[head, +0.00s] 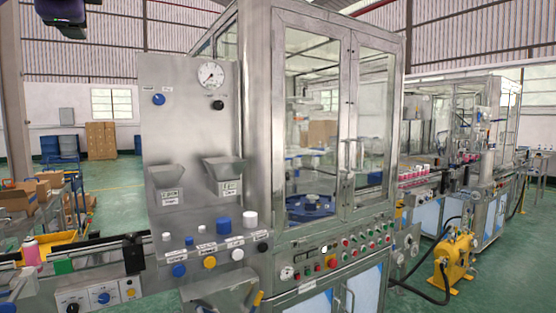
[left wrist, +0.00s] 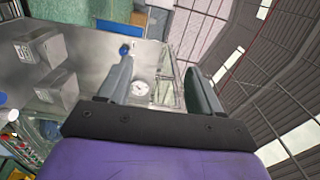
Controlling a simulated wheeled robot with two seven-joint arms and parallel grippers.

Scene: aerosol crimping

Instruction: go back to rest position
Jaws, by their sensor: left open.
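In the left wrist view, my left gripper (left wrist: 158,70) is open, with its two grey fingers well apart and nothing between them. The steel panel of the crimping machine (left wrist: 85,45) lies beyond it, seen turned on its side, with a round gauge (left wrist: 138,88) showing between the fingers. In the head view, the steel crimping machine (head: 190,120) stands in front of me with its glazed cabinet doors (head: 315,120) shut.
The panel carries two steel bins (head: 167,184) and (head: 223,175), with blue and white caps (head: 224,225) and knobs below. A conveyor with a pink can (head: 31,252) runs at lower left. A yellow pump (head: 456,262) stands on the green floor at right. Open floor (head: 120,185) shows at left.

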